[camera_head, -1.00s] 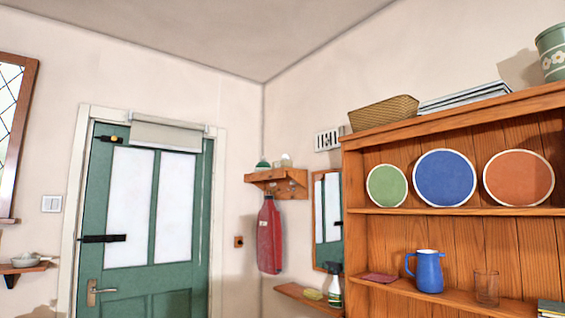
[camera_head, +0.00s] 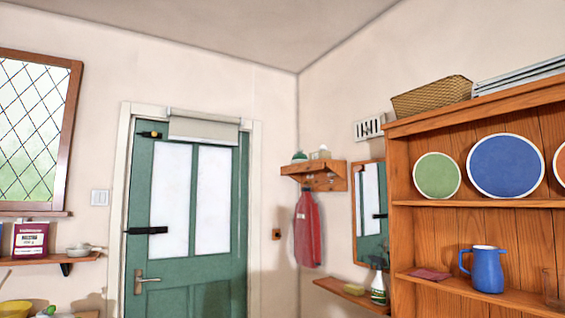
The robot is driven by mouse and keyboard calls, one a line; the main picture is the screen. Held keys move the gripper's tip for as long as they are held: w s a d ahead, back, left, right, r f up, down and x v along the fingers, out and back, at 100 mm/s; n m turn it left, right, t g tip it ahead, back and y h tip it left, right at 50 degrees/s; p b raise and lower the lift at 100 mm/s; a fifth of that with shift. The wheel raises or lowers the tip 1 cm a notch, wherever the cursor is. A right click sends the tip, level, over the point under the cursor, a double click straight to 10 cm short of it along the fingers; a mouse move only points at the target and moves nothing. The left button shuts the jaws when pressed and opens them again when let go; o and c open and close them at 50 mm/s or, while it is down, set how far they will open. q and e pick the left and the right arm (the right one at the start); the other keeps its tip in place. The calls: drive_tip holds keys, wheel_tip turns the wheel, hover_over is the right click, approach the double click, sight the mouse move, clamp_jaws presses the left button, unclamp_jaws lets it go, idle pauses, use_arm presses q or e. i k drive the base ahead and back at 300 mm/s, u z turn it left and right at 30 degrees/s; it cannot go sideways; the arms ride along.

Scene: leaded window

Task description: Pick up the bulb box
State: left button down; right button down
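I cannot make out a thing that is clearly the bulb box. A white and maroon box (camera_head: 31,239) with printed lettering stands upright on the wall shelf at the left, below the leaded window; its label is too small to read for sure. Small items (camera_head: 319,153) sit on top of the wooden coat-peg shelf (camera_head: 326,181) right of the door, too small to identify. Neither of my grippers is in view.
A green door (camera_head: 197,276) stands in the back wall. An orange wooden dresser (camera_head: 458,219) fills the right, with plates, a blue jug (camera_head: 486,270) and a wicker basket (camera_head: 431,96). A small saucepan (camera_head: 83,248) shares the left wall shelf (camera_head: 40,262). A yellow bowl (camera_head: 14,308) shows lower left.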

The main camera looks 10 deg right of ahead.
sight(320, 154)
drive_tip(key=u, duration=0.2)
drive_tip(key=i, duration=1.45)
drive_tip(key=z, duration=0.7)
drive_tip(key=k, duration=0.3)
drive_tip(key=u, duration=1.05)
drive_tip(key=k, duration=1.05)
drive_tip(key=u, duration=0.55)
drive_tip(key=i, duration=1.25)
drive_tip(key=z, duration=0.8)
drive_tip(key=i, duration=1.35)
drive_tip(key=z, duration=1.75)
drive_tip(key=i, duration=0.75)
drive_tip(key=z, duration=0.8)
